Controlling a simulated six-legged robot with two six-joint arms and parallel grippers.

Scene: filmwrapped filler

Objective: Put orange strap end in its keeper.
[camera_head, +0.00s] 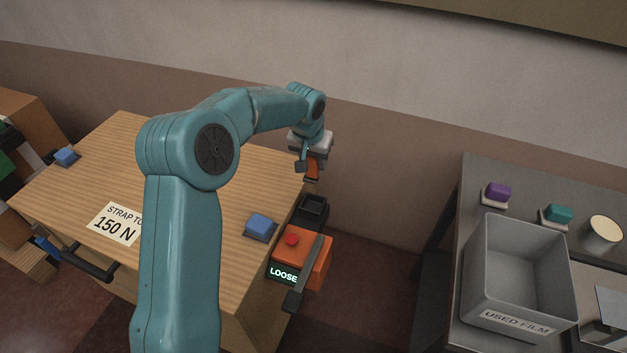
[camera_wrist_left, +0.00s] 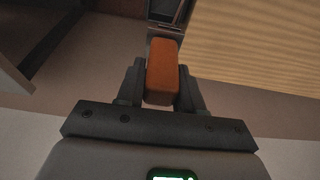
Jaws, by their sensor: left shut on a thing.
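The orange strap end (camera_head: 312,171) is a small orange block in my left gripper (camera_head: 307,166), beyond the right edge of the wooden crate top. In the left wrist view the strap end (camera_wrist_left: 163,72) sits between the two dark fingers of my left gripper (camera_wrist_left: 160,88), which is shut on it. A black open-topped holder (camera_head: 312,208), which looks like the keeper, is at the crate's right side, nearer than the strap end and apart from it. The holder also shows at the top of the left wrist view (camera_wrist_left: 170,10). My right gripper is not in view.
An orange tensioner (camera_head: 317,257) with a red button, a grey lever and a "LOOSE" display is just nearer than the holder. A blue block (camera_head: 261,226) is on the crate (camera_head: 90,170). A grey "USED FILM" bin (camera_head: 516,315) stands on the right table.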

